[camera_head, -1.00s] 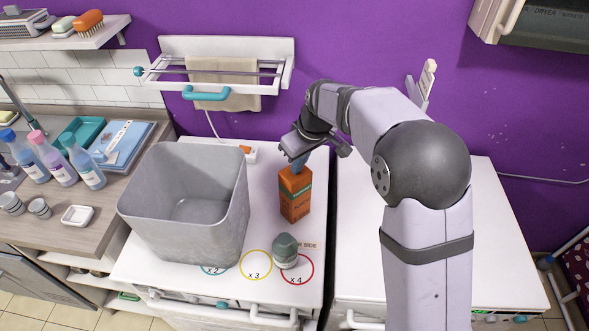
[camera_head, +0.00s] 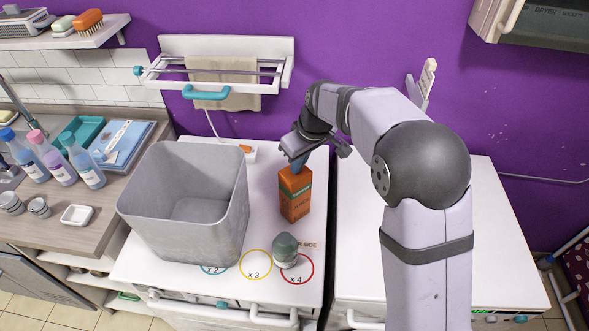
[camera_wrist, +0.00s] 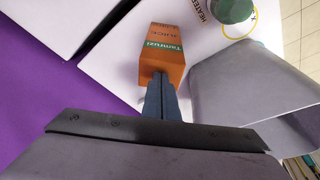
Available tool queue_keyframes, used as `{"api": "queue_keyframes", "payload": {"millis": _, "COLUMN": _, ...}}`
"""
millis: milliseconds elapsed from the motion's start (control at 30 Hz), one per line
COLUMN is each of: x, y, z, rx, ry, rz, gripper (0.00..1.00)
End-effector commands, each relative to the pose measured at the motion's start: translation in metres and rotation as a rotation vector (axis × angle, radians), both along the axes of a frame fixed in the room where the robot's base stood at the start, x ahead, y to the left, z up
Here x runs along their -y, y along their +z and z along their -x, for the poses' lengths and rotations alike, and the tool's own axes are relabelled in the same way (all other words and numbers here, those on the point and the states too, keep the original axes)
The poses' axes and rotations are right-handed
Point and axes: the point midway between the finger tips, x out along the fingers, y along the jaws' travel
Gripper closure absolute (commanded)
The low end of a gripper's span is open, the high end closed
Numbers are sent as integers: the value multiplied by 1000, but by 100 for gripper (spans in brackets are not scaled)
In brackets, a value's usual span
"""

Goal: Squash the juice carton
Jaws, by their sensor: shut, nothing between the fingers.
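The orange juice carton (camera_head: 295,196) with a green band stands upright on the white appliance top, right of the grey bin. It looks full height, with no clear dent. My gripper (camera_head: 300,163) is shut and empty, pointing down, with its blue-grey fingertips at the carton's top. In the wrist view the shut fingers (camera_wrist: 160,82) overlap the end of the carton (camera_wrist: 163,52). I cannot tell whether they press on it or only sit just above it.
A grey bin (camera_head: 135,213) stands close left of the carton. A small grey-green object (camera_head: 286,250) sits by the printed rings in front. A towel rack (camera_head: 215,65) hangs on the purple wall behind. The white top (camera_head: 365,215) to the right is clear.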

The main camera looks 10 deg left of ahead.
Motion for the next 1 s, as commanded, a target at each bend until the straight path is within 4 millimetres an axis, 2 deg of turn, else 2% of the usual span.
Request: {"api": "queue_keyframes", "payload": {"millis": 1000, "x": 0, "y": -31, "z": 1, "rx": -5, "ry": 1, "rz": 2, "gripper": 100}}
